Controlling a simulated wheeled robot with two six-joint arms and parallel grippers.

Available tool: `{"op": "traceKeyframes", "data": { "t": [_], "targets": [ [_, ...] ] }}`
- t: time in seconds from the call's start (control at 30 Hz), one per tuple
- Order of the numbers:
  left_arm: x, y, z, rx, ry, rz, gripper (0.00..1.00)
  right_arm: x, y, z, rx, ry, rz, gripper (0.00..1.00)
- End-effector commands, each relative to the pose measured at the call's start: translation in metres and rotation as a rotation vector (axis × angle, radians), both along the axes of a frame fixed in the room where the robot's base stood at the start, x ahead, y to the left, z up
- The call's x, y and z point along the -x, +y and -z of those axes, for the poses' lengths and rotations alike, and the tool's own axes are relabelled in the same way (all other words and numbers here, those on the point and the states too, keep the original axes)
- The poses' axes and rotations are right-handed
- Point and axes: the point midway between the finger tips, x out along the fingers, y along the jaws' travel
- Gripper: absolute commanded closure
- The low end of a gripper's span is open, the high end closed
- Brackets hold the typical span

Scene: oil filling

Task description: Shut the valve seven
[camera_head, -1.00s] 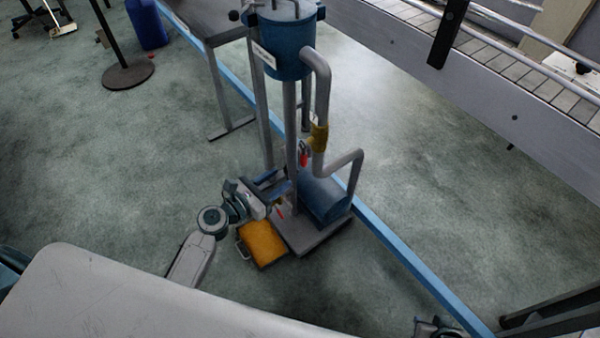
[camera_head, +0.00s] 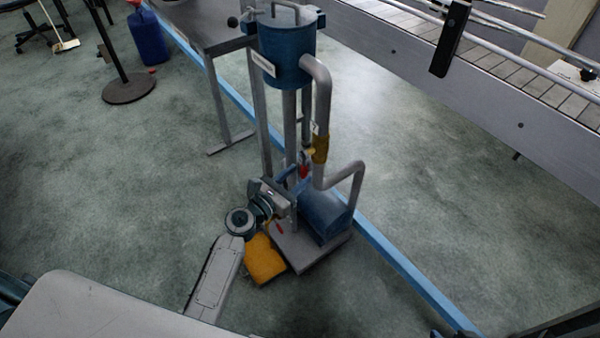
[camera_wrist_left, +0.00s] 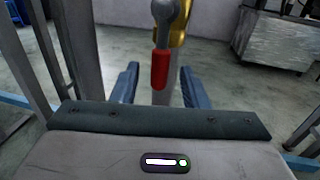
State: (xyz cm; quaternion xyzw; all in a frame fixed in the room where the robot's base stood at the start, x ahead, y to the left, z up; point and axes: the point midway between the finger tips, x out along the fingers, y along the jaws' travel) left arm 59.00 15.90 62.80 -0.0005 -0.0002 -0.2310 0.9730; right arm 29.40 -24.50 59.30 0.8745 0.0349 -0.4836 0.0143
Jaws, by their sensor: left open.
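The valve has a yellow body (camera_head: 320,149) on the grey pipe, with a red-handled lever (camera_head: 304,171) hanging down beside it. In the left wrist view the red handle (camera_wrist_left: 160,70) hangs upright on a grey metal stem, with part of the yellow body above it. My left gripper (camera_head: 295,181) is at the handle. Its two blue fingers (camera_wrist_left: 160,78) are spread, one on each side of the handle in the picture, with a gap on both sides. I cannot tell how deep the handle sits between them. No number shows on the valve.
The blue tank (camera_head: 287,55) stands on grey posts above the valve. A blue box-like unit (camera_head: 325,213) sits on the base plate below. A conveyor (camera_head: 450,85) runs behind at right.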

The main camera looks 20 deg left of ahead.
Motion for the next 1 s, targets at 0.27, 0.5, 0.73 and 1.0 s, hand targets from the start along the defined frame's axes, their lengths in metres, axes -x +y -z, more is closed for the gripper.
{"op": "traceKeyframes", "data": {
  "t": [0.27, 0.5, 0.73, 1.0],
  "targets": [
    [-0.016, -0.008, 0.0, 0.0, 0.001, 0.0, 0.59, 0.0, 0.0, 0.0, 0.0, -0.001, 0.0, 0.66],
    [-0.016, -0.008, 0.0, -0.001, 0.0, 0.0, 0.63, 0.0, 0.0, 0.0, 0.0, -0.001, -0.001, 0.66],
    [-0.016, -0.008, 0.0, -0.001, 0.0, 0.0, 1.0, 0.0, 0.0, 0.0, 0.0, -0.001, -0.001, 0.66],
    [-0.017, -0.007, 0.001, -0.012, -0.008, 0.0, 1.0, -0.002, 0.001, 0.002, -0.004, -0.013, -0.001, 0.66]
  ]
}}
